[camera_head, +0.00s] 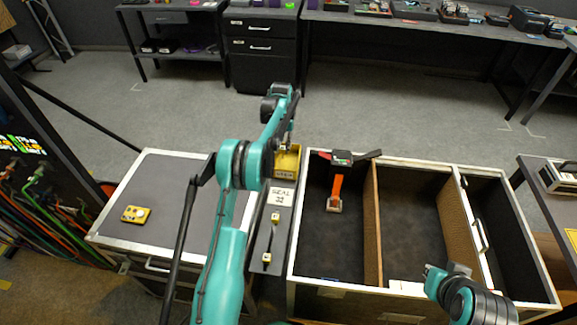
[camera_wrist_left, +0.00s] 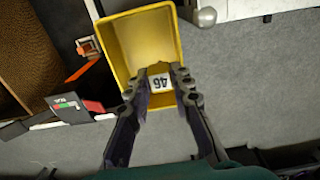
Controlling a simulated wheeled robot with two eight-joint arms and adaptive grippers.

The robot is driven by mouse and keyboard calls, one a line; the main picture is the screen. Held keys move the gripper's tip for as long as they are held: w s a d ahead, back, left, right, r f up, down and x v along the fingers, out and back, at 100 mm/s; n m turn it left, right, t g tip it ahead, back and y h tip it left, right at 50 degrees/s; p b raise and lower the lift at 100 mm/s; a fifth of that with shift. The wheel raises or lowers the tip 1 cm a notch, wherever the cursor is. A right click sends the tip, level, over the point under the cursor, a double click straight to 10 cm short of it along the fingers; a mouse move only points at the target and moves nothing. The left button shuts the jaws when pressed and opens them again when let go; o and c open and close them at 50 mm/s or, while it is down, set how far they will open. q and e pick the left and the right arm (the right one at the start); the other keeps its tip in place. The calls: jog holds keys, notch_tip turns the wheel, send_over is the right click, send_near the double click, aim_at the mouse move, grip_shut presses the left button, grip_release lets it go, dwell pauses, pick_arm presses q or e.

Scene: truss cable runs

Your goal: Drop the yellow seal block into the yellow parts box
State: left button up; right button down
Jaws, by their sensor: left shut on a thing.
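The yellow parts box (camera_head: 290,164) stands at the far end of the narrow strip between the two cases. In the left wrist view the open yellow box (camera_wrist_left: 133,30) lies straight ahead of the fingers. My left gripper (camera_wrist_left: 161,72) is shut on the yellow seal block (camera_wrist_left: 160,83), whose white face reads 46, and holds it over the near part of the box. In the head view my left gripper (camera_head: 286,140) is mostly hidden by its own arm, and the held block is hidden. My right gripper (camera_head: 445,272) is over the right case; its jaw opening does not show clearly.
A SEAL 32 label (camera_head: 281,197) and a small yellow block (camera_head: 276,217) on a cable lie on the strip. A yellow device (camera_head: 135,214) lies on the left case (camera_head: 170,180). A red-orange tool (camera_head: 337,188) rests in the open right case (camera_head: 372,240).

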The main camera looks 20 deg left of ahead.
pick_arm(q)
jog(key=shift+f+b, duration=0.3)
jog(key=shift+f, duration=0.6)
jog(key=o, duration=1)
jog(key=shift+c, duration=0.2)
jog(key=shift+r, duration=0.1)
notch_tip(320, 180, up, 12)
